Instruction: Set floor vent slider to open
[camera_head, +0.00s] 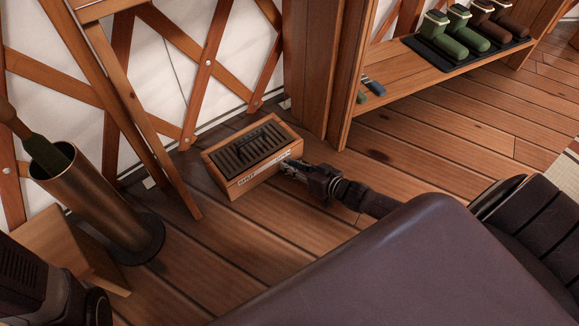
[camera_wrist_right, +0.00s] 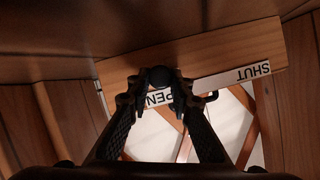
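The floor vent (camera_head: 229,183) is a low wooden box with a dark slatted grille (camera_head: 250,147) on top, standing on the floor by the lattice wall. A white label strip runs along its front face. In the right wrist view the strip shows SHUT (camera_wrist_right: 254,73) upside down at the right, and part of OPEN (camera_wrist_right: 159,98) between my fingers. My right gripper (camera_head: 287,168) is at the right part of the front face. In the wrist view its fingers (camera_wrist_right: 158,88) close around a dark round knob (camera_wrist_right: 161,75), near the OPEN lettering. My left gripper is not visible.
A wooden shelf (camera_head: 405,80) with boots on a dark tray (camera_head: 470,60) is at the upper right.

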